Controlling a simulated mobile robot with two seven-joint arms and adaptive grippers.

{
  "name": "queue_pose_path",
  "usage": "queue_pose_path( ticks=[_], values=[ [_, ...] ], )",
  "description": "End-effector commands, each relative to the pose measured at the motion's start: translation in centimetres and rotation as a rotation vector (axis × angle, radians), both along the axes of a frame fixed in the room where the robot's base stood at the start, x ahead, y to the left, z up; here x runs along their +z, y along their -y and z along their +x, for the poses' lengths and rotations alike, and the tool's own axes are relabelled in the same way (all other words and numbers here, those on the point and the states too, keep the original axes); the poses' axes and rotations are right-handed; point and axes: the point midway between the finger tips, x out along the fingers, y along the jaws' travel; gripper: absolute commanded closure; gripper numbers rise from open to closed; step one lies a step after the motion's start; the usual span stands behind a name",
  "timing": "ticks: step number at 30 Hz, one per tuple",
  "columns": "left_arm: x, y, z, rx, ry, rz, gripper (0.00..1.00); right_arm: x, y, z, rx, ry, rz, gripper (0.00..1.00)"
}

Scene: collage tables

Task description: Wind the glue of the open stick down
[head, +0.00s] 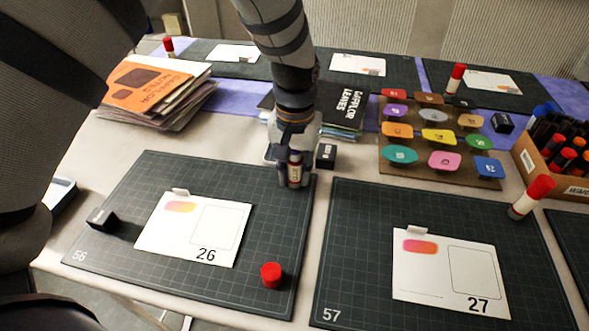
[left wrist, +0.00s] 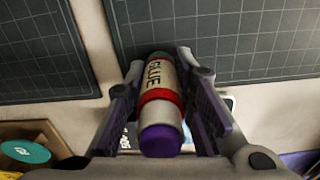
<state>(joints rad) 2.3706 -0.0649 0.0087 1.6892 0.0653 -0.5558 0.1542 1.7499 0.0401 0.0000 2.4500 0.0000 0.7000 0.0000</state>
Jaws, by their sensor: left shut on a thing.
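The open glue stick (head: 294,170) stands upright at the back right corner of mat 56, between the fingers of my left gripper (head: 294,176). In the left wrist view the glue stick (left wrist: 161,88) shows a cream GLUE label, a red band, a pale collar and a purple end towards the camera, which looks like the exposed glue. My left gripper (left wrist: 160,105) is shut on the stick, one finger on each side. A loose red cap (head: 271,274) lies on mat 56 near its front right. My right gripper is not in view.
Mat 56 (head: 130,255) holds card 26 (head: 170,240) and a small black block (head: 102,219). Mat 57 (head: 345,230) holds card 27 (head: 420,275); a capped glue stick (head: 532,197) stands at its right edge. A board of coloured pieces (head: 455,180) and books (head: 350,105) lie behind.

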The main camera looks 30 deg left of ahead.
Motion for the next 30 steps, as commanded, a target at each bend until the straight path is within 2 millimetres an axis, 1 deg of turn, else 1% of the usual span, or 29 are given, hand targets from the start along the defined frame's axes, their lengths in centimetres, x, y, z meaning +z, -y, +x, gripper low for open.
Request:
queue_pose_path(
  ticks=[3, 5, 9, 11, 13, 17, 19, 21, 30],
  values=[
    [-0.17, -0.12, -0.11, 0.232, -0.005, 0.004, 0.99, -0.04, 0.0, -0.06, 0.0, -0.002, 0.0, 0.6],
    [-0.18, -0.12, -0.13, 0.322, -0.005, 0.005, 0.99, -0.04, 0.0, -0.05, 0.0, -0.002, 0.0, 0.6],
    [-0.28, -0.2, -0.13, 0.596, -0.005, 0.005, 0.99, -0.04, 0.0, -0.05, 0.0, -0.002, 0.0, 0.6],
    [-0.29, -0.18, -0.14, 0.679, -0.005, 0.005, 0.99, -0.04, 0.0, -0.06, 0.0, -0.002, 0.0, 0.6],
    [-0.26, -0.19, -0.13, 0.826, -0.004, 0.005, 0.99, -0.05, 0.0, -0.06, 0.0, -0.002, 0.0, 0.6],
    [-0.22, -0.2, -0.17, 1.035, -0.005, 0.005, 0.99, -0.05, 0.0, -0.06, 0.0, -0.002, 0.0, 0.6],
    [-0.21, -0.17, -0.17, 1.179, -0.005, 0.005, 0.99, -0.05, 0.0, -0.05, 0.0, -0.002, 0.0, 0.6],
    [-0.2, -0.18, -0.18, 1.271, -0.006, 0.005, 0.99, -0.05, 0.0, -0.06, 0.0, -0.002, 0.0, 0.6],
    [-0.16, -0.17, -0.19, 1.285, -0.006, 0.004, 0.99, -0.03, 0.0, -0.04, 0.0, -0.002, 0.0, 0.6]
  ],
)
